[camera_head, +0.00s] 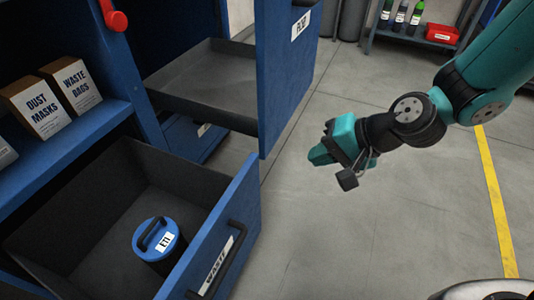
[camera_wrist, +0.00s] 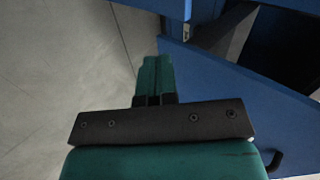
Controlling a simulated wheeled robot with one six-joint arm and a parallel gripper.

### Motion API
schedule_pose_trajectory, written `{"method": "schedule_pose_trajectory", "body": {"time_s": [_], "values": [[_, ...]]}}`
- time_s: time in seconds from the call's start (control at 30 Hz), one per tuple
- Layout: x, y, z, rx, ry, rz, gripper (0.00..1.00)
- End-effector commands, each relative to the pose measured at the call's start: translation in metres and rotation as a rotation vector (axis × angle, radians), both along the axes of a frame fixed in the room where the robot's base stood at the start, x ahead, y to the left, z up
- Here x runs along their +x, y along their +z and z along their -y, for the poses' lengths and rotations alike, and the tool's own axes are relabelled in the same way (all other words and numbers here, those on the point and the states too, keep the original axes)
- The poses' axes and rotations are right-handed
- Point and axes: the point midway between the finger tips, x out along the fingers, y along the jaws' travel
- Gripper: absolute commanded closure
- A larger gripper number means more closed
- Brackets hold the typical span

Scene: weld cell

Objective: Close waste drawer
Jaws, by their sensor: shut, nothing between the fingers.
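The waste drawer (camera_head: 222,243) is pulled open at the lower left in the head view, with a "WASTE" label and a black bar handle (camera_head: 222,262) on its blue front. A dark canister (camera_head: 157,240) with a blue lid and black handle stands inside it. My gripper (camera_head: 318,156) is in the air over the floor, right of the drawer front and apart from it. In the wrist view my gripper (camera_wrist: 153,75) has its teal fingers together and empty. A blue front (camera_wrist: 230,90) fills the right of that view, with a dark handle end (camera_wrist: 275,160) at lower right.
Another drawer (camera_head: 285,75) with a blue front is open above and behind. Boxes of dust masks (camera_head: 38,106) and waste bags (camera_head: 72,85) stand on the cabinet shelf at left. A shelf with bottles and a red bin (camera_head: 442,34) is at the back. Grey floor between is clear.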

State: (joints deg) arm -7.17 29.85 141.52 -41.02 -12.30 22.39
Motion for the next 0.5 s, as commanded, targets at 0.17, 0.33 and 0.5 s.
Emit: {"method": "schedule_pose_trajectory", "body": {"time_s": [0.17,0.33,0.5], "values": [[0.011,-0.016,-0.001,0.035,-0.086,-0.027,1.0],[0.017,-0.034,-0.016,0.037,-0.086,-0.026,1.0],[0.027,-0.06,-0.041,0.035,-0.084,-0.026,1.0]]}}
